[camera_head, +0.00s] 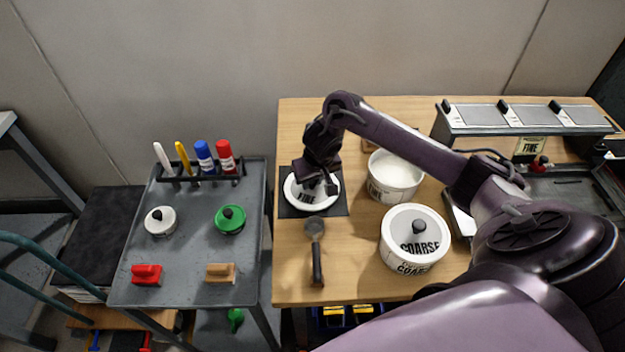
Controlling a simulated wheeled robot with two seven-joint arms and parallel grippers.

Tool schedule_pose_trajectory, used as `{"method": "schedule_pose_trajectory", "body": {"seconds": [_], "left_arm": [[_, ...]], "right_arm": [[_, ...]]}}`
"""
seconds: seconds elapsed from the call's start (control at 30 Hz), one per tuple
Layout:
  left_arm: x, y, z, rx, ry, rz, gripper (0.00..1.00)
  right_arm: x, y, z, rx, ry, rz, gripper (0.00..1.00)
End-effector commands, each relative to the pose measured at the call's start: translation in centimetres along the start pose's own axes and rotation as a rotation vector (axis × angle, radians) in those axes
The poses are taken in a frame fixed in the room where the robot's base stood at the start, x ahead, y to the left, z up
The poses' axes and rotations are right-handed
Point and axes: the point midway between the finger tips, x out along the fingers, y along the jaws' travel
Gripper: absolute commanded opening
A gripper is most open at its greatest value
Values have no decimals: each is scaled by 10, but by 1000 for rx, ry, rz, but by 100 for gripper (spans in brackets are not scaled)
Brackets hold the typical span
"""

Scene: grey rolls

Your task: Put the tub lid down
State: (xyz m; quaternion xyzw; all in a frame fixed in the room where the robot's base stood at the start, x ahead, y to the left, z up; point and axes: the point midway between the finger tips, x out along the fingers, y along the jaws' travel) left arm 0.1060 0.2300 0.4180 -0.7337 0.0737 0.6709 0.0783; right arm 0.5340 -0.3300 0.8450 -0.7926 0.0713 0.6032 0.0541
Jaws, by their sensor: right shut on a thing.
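The round white tub lid (298,198), marked FINE, is over the dark square mat (333,210) at the table's left side. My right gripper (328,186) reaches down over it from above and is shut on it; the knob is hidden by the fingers. The lid looks level and at or very near the mat; I cannot tell whether it touches. An open white tub (393,177) stands to the right of the mat, without a lid. My left gripper is not in view.
A lidded tub marked COARSE (413,252) stands at the front right of the wooden table (350,285). A dark-handled scoop (316,255) lies in front of the mat. A grey cart (190,255) with markers and knobbed pieces stands at left, across a narrow gap.

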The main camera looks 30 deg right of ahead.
Motion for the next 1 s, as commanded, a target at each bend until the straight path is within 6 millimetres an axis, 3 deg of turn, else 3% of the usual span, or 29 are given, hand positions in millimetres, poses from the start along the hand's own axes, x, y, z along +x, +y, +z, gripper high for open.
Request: {"method": "schedule_pose_trajectory", "body": {"seconds": [0.2, 0.23, 0.4, 0.77, 0.93, 1.0], "left_arm": [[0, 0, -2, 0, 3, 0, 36], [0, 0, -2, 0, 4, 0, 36], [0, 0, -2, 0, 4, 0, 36], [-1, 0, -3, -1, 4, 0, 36], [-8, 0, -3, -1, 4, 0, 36], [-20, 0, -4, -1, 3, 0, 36]], "right_arm": [[2, 0, 1, 0, -1, 0, 4], [3, 0, 1, 0, -1, 0, 27], [3, 0, 1, 0, 0, 0, 48], [-4, 0, -1, 0, 2, -1, 48], [-33, 0, -2, -2, 4, -1, 48], [-54, 0, -4, -3, 6, 1, 48]]}}
